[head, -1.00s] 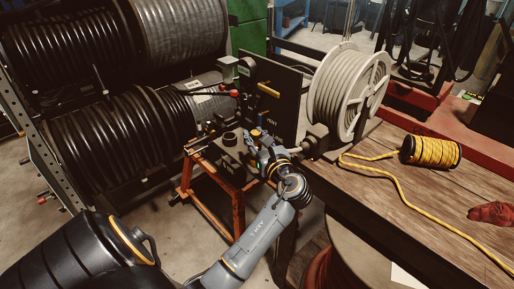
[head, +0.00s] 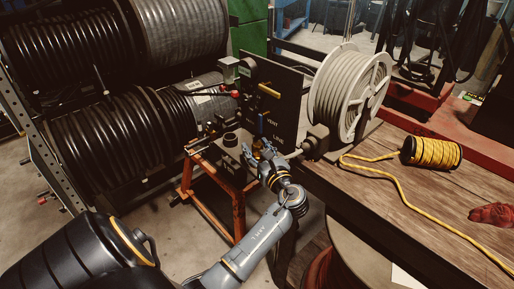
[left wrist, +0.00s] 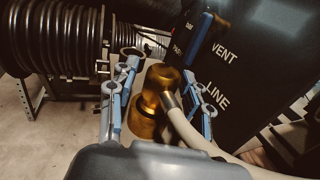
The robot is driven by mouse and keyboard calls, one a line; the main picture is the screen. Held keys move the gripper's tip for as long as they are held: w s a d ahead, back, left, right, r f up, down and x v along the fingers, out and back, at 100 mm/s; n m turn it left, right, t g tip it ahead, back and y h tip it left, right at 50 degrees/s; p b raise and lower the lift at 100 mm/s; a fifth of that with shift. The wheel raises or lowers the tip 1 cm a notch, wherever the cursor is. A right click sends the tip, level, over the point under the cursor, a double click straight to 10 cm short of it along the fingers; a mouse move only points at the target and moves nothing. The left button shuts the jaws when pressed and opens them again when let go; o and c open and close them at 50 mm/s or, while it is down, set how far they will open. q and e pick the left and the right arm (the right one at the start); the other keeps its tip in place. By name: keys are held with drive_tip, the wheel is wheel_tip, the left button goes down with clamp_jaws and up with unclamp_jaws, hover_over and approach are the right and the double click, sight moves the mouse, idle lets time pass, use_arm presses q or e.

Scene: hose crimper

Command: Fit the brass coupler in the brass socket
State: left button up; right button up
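The brass coupler (left wrist: 160,82) is in the middle of the left wrist view, with a pale hose (left wrist: 188,130) running from its side toward the lower right. Directly below it is a wider brass piece, the brass socket (left wrist: 143,122); the two look lined up and touching, but I cannot tell how deep the coupler sits. My left gripper (left wrist: 162,95) is open, its blue-grey fingers on both sides of the coupler with gaps. In the head view my left gripper (head: 262,156) is at the crimper stand, with a small brass part (head: 257,148) showing between its fingers. My right gripper is not in view.
A black panel (head: 284,98) marked VENT and LINE, with a blue lever (head: 261,122), stands just behind the gripper. A pale hose reel (head: 345,95) and a yellow rope spool (head: 432,152) are on the wooden bench (head: 400,185) to the right. Large black hose reels (head: 110,135) fill the left.

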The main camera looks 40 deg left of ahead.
use_arm(q)
drive_tip(key=shift+r, duration=0.2)
drive_tip(key=b+v, duration=0.1)
drive_tip(key=v, duration=1.1)
drive_tip(key=d+f+t+h, duration=0.1)
drive_tip(key=d+f+h, duration=0.25)
drive_tip(key=f, duration=1.05)
drive_tip(key=d+f+h, duration=0.2)
drive_tip(key=f+h, duration=0.3)
drive_tip(key=f, duration=0.9)
drive_tip(key=s+d+f+n+g+h, duration=0.25)
drive_tip(key=s+f, duration=0.35)
drive_tip(key=f, duration=0.3)
drive_tip(key=s+d+f+n+g+h, duration=0.1)
drive_tip(key=s+d+f+n+h, duration=0.15)
drive_tip(key=s+f, duration=0.45)
drive_tip(key=s+f+n+g+h, duration=0.1)
drive_tip(key=s+f+n+g, duration=0.1)
drive_tip(key=s+f+n, duration=0.5)
drive_tip(key=s+f+n+g+h, duration=0.1)
drive_tip(key=s+f+n, duration=0.7)
drive_tip(key=s, duration=1.2)
drive_tip(key=shift+f+g+h, duration=0.35)
drive_tip(key=shift+f, duration=0.1)
